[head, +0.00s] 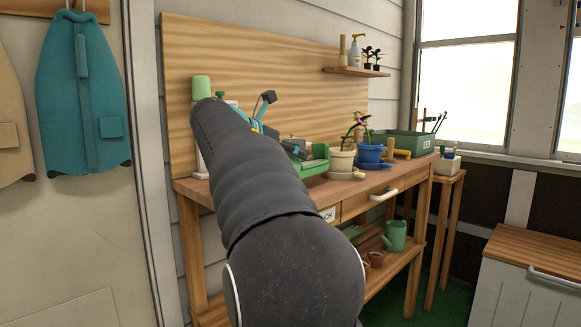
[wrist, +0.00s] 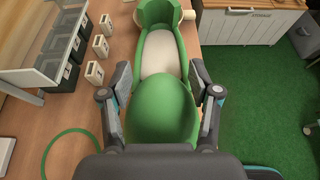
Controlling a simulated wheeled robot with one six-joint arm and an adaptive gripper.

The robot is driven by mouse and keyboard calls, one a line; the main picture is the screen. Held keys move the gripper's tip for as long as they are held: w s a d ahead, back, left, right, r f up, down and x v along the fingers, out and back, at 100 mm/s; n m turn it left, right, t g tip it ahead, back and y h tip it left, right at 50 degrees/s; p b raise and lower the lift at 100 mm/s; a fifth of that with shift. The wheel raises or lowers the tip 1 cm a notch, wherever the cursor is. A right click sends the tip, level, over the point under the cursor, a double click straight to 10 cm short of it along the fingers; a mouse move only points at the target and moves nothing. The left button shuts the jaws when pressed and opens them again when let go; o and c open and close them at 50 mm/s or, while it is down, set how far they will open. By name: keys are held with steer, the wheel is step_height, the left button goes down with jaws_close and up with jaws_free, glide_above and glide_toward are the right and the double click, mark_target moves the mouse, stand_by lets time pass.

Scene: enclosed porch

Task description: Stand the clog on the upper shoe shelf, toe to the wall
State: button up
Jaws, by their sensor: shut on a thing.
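The green clog (wrist: 165,105) with a pale insole lies between the two fingers of my gripper (wrist: 162,100) in the wrist view. The fingers are shut on its sides, near the rounded toe. The toe is at the near end of the picture and the open heel points away. In the head view, the clog (head: 314,165) shows green at the bench top, just right of my arm. I cannot tell whether the clog touches the bench. No shoe shelf can be made out in either view.
Dark bins (wrist: 58,50) and small white blocks (wrist: 95,73) stand left of the clog in the wrist view. A white storage chest (head: 525,285) stands at right over green floor.

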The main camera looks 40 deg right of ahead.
steer(key=shift+f+b, duration=0.4)
steer(key=shift+f, duration=1.3)
steer(key=shift+f, duration=0.1)
steer(key=o, duration=1.4)
